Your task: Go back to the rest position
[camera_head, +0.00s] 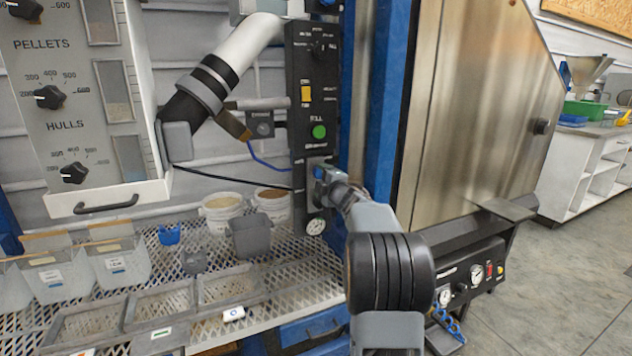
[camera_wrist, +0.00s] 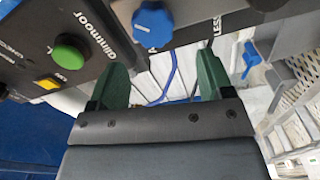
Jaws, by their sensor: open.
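My gripper (camera_wrist: 161,88) shows in the wrist view with its two green fingers spread apart and nothing between them. A black control panel (camera_wrist: 105,30) lies just beyond the fingers. It carries a green button (camera_wrist: 70,55), a yellow switch (camera_wrist: 48,83) and a blue knob (camera_wrist: 152,24). The blue knob is beyond the fingertips, and I cannot tell whether they touch it. In the head view my arm reaches up to the lower part of the panel (camera_head: 303,80). The fingers are mostly hidden there behind my wrist.
A mesh shelf (camera_head: 300,283) holds clear bins (camera_head: 120,265), empty trays (camera_head: 160,304) and two tubs (camera_head: 222,212). A grey dispenser box (camera_head: 75,95) hangs at the left. Open floor (camera_head: 560,290) lies at the lower right.

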